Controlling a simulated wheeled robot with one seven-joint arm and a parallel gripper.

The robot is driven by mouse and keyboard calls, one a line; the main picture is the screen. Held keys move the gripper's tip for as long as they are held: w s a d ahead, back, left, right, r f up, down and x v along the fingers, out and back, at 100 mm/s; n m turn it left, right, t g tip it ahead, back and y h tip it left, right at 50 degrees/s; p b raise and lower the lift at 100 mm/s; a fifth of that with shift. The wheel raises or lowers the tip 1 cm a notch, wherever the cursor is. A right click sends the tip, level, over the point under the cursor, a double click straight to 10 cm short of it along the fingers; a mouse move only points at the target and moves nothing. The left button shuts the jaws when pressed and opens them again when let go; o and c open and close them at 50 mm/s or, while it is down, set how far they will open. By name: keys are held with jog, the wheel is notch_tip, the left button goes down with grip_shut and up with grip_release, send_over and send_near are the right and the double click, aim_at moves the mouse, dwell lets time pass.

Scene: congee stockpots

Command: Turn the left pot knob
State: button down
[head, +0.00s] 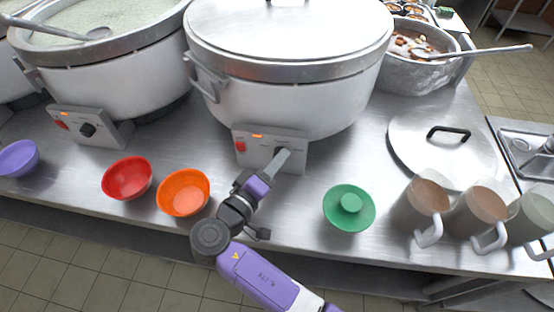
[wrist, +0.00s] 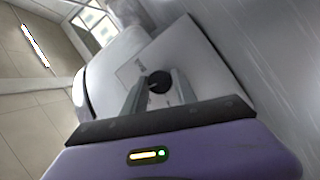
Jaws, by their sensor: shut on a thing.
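The left pot (head: 125,92) is open and full of pale congee. Its control box (head: 60,125) has a red switch and a black knob (head: 87,130), with no gripper near it. The lidded pot (head: 300,95) to its right has its own control box (head: 258,136) with a red switch and a lit orange lamp. My gripper (head: 281,157) is at this box, its fingers closed around the black knob (wrist: 158,81), one on each side in the wrist view. In the head view the fingers mostly hide this knob.
Purple (head: 18,158), red (head: 127,178) and orange (head: 183,191) bowls stand along the front edge. A green dish (head: 349,207), several mugs (head: 425,203) and a pot lid (head: 442,150) are at right. A pan with a ladle (head: 412,70) stands behind.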

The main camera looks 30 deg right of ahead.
jog(key=shift+f+n+h, duration=0.1)
jog(key=shift+n+h, duration=0.4)
jog(key=shift+n, duration=0.5)
jog(key=c, duration=1)
grip_release()
jog(key=b+v, duration=0.1)
jog(key=v, duration=0.7)
